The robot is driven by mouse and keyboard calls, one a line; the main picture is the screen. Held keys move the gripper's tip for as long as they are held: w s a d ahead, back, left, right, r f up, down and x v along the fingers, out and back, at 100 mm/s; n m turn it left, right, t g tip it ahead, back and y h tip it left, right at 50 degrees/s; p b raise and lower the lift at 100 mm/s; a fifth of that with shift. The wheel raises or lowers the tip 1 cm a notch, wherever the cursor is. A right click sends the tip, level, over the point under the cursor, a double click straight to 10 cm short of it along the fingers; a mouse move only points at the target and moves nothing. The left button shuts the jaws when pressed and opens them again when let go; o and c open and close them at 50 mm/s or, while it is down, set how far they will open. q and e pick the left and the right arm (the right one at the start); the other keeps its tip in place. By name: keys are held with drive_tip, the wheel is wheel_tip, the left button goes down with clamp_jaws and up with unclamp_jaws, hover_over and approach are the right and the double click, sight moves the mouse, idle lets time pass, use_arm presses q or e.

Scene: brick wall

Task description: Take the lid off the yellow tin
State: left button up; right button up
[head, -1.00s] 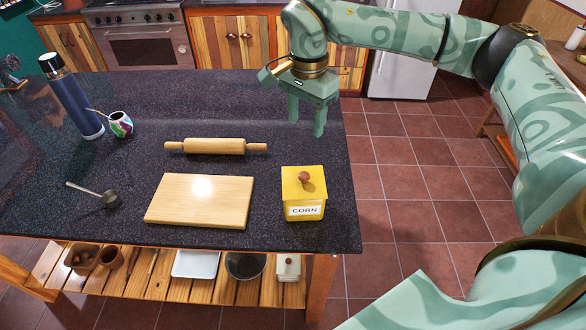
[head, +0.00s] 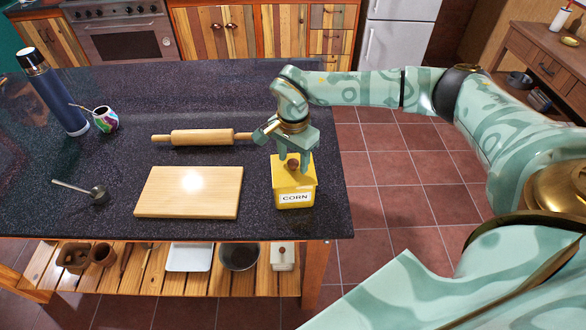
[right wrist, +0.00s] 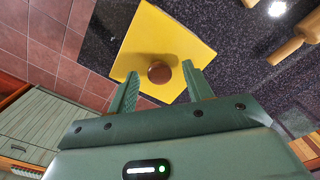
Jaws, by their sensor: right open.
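The yellow tin (head: 295,197), labelled CORN, stands upright on the dark countertop near its right front corner. Its yellow lid (head: 306,178) is on it, with a round brown knob (head: 293,165) in the middle. In the right wrist view the square lid (right wrist: 140,45) and the knob (right wrist: 159,73) show from above. My right gripper (head: 292,165) is at the tin's top, and its fingers (right wrist: 160,85) are open. The knob lies just beyond and between the fingertips in the wrist view, and I see no contact. My left gripper is not in view.
A cutting board (head: 188,192) lies left of the tin, with a rolling pin (head: 202,137) behind it. A ladle (head: 97,194), a patterned cup (head: 105,119) and a blue flask (head: 58,100) are further left. The countertop's right edge is close to the tin.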

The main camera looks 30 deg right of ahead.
drive_tip(key=c, duration=1)
drive_tip(key=shift+c, duration=0.2)
